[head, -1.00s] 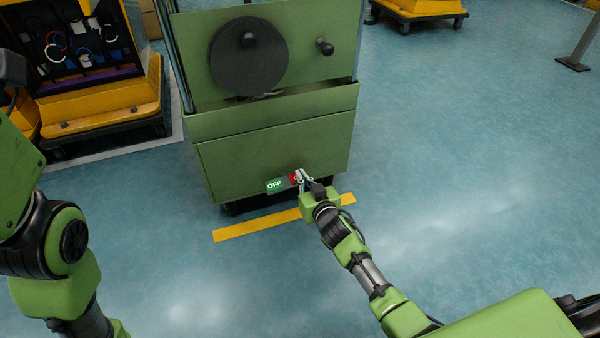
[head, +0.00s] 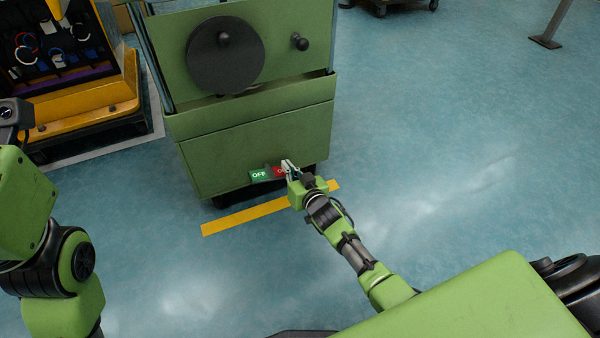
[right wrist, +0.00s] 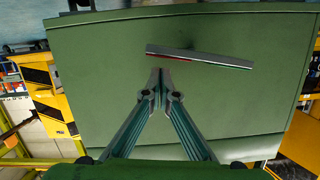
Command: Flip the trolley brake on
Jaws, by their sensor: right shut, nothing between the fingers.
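The green trolley (head: 250,145) stands upright on the floor in the head view. Low on its front is the brake plate, with a green OFF half (head: 259,175) and a red half (head: 279,172) beside it on the right. A small dark part between the halves may be the lever; I cannot tell its position. My right gripper (head: 287,166) is shut and empty at the red half, partly covering it. In the right wrist view its fingertips (right wrist: 159,80) are together just below the brake plate (right wrist: 200,57), seen nearly edge-on; contact is unclear.
The trolley carries a dark round disc (head: 225,55) and a black knob (head: 299,42) higher up. A yellow cart (head: 85,120) stands at the left.

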